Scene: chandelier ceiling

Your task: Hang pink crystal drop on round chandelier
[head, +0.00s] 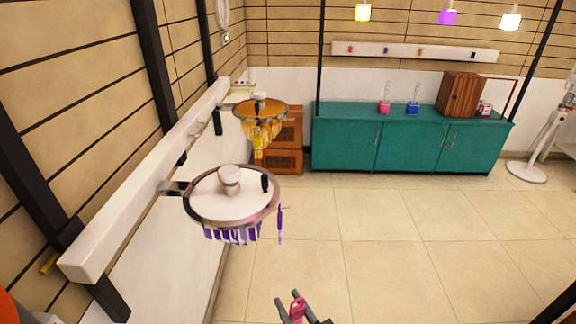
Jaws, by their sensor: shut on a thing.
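My gripper (294,297) is at the bottom edge of the head view, with its two dark fingers on either side of a pink crystal drop (297,310). It is shut on the drop; the lower part of the drop is cut off by the frame. A chandelier with a round white top and silver rim (215,207) hangs from a wall bracket left of centre, with several purple drops along its lower edge. The drop is below and right of this chandelier, apart from it. A golden round chandelier (262,112) with amber drops hangs farther back.
A single purple drop (280,222) hangs at the near chandelier's right side. A white wall rail (150,185) runs along the left. A teal cabinet (405,142) with pink and blue items stands at the back. The tiled floor (400,235) at right is clear.

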